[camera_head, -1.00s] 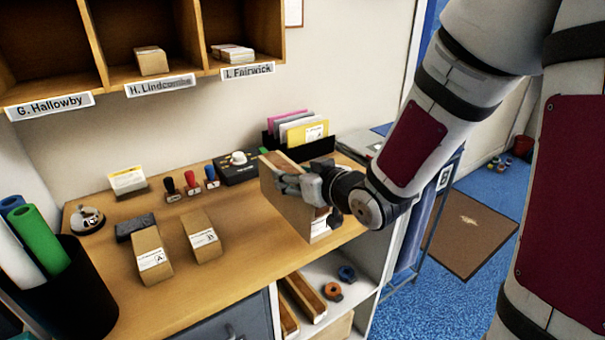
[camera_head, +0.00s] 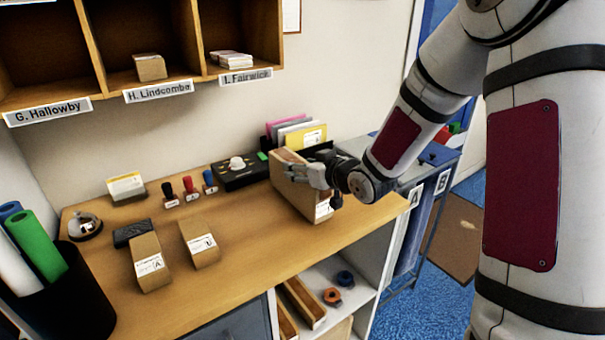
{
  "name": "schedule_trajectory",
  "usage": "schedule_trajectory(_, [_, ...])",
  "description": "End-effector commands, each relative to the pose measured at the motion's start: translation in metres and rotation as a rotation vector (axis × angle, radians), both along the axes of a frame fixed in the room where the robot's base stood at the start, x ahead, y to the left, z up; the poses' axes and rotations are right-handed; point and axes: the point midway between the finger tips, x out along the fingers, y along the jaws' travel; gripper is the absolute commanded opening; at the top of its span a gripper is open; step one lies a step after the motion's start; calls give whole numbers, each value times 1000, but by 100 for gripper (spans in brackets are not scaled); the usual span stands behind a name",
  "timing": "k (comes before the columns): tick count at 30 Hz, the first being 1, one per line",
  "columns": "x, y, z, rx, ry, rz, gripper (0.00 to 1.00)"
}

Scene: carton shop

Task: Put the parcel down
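The parcel (camera_head: 290,198), a brown carton with a white label at its lower right end, stands upright on its narrow side at the right part of the wooden counter (camera_head: 240,268). My gripper (camera_head: 302,172) reaches it from the right, and its fingers are closed on the upper part of the parcel. The far finger is partly hidden. The parcel's lower edge is at or very close to the counter top; I cannot tell for sure whether it touches.
Two small cartons (camera_head: 150,262) (camera_head: 200,244) lie left on the counter. Stamps (camera_head: 189,186), a black device (camera_head: 238,173) and a file holder with folders (camera_head: 297,134) stand behind. A shelf with tape rolls (camera_head: 332,296) is below. The counter's front middle is clear.

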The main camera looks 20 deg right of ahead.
Motion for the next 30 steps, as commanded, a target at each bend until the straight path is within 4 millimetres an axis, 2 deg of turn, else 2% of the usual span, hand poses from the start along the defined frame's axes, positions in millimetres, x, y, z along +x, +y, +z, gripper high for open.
schedule_trajectory(4, [1,0,-15,2,-5,0,0])
schedule_trajectory(16, [1,0,-19,0,-7,0,0])
schedule_trajectory(17, [0,0,-21,-1,-2,-1,56])
schedule_trajectory(18, [0,0,-20,-1,-1,-1,65])
schedule_trajectory(19, [0,0,-20,-1,-2,-1,70])
schedule_trajectory(30, [0,0,-17,-1,-2,-1,70])
